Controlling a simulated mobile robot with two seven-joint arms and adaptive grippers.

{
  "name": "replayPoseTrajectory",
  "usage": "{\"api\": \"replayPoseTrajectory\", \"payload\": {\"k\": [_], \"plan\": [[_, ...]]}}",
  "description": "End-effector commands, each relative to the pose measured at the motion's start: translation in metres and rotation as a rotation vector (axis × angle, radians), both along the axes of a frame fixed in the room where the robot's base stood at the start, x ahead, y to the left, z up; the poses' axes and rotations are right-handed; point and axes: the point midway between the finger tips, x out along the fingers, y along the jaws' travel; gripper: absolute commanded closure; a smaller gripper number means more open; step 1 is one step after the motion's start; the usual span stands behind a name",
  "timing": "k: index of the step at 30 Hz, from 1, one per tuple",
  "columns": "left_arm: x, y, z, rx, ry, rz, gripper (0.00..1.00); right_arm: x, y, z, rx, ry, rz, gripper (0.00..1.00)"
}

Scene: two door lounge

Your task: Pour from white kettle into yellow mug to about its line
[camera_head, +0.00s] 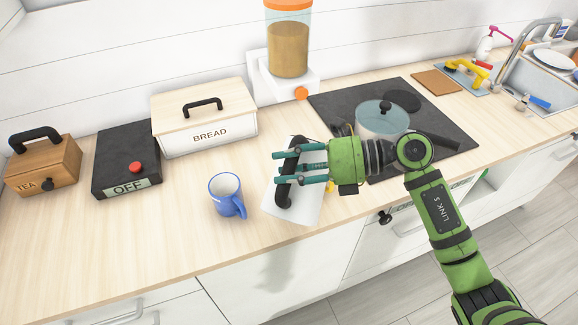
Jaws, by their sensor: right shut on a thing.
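The white kettle (302,208) is on or just above the wooden counter in the middle, seen from above. My right gripper (282,172) is shut on its black handle (288,192). The gripper and wrist cover part of the kettle; its spout and any liquid cannot be made out, nor whether its base touches the counter. A small yellow patch (331,186) shows beside the kettle under my wrist; it may be part of the yellow mug, but most of it is hidden and no line shows. My left gripper is not in view.
A blue mug (227,194) stands upright left of the kettle. Behind are a bread box (208,136), a black box marked OFF (125,165), a tea box (40,170) and a dispenser (288,50). A glass pot (381,122) sits on the hob (440,115). The front-left counter is clear.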

Motion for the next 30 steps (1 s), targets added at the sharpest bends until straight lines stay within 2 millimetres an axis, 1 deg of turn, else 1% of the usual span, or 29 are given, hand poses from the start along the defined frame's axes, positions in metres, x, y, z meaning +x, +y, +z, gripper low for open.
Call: {"api": "replayPoseTrajectory", "payload": {"k": [1, 12, 30], "plan": [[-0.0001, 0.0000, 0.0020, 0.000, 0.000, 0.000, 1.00, 0.0013, -0.0003, 0.0049, 0.007, 0.001, 0.000, 1.00], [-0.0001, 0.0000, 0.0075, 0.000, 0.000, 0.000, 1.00, 0.0067, -0.0028, 0.0128, 0.028, 0.047, 0.000, 1.00], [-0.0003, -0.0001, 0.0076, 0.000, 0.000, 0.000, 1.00, 0.0073, -0.0032, 0.0133, 0.032, 0.055, 0.000, 1.00]]}}
